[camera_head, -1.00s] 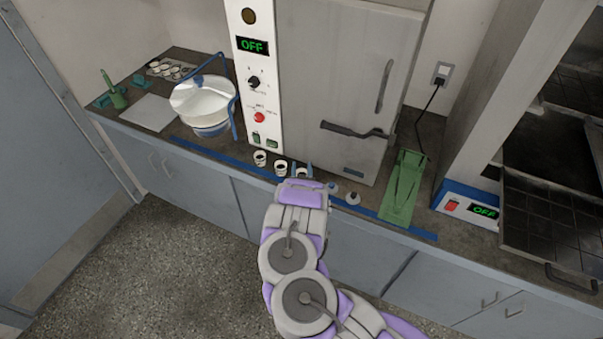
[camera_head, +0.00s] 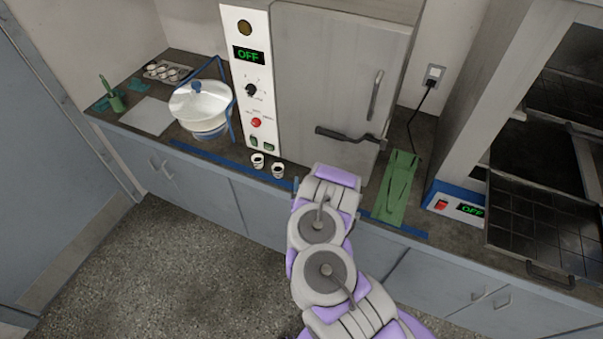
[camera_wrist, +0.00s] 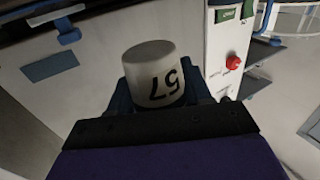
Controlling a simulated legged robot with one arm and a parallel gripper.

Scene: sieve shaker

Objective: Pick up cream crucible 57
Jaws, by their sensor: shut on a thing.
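Cream crucible 57 (camera_wrist: 155,75) shows in the wrist view, with its dark number appearing upside down. My gripper (camera_wrist: 165,98) is shut on it, with the dark blue fingers at either side of it. In the head view, my arm hides the crucible and most of my gripper, which is in front of the grey furnace's lower part near the counter's front edge. The wrist view does not show the counter surface under the crucible.
Two other small crucibles (camera_head: 257,161) (camera_head: 278,170) stand on the counter by the furnace (camera_head: 325,80). A white sieve pan (camera_head: 201,103) and a tray of crucibles (camera_head: 166,71) are to the left. A second oven (camera_head: 458,205) stands at the right.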

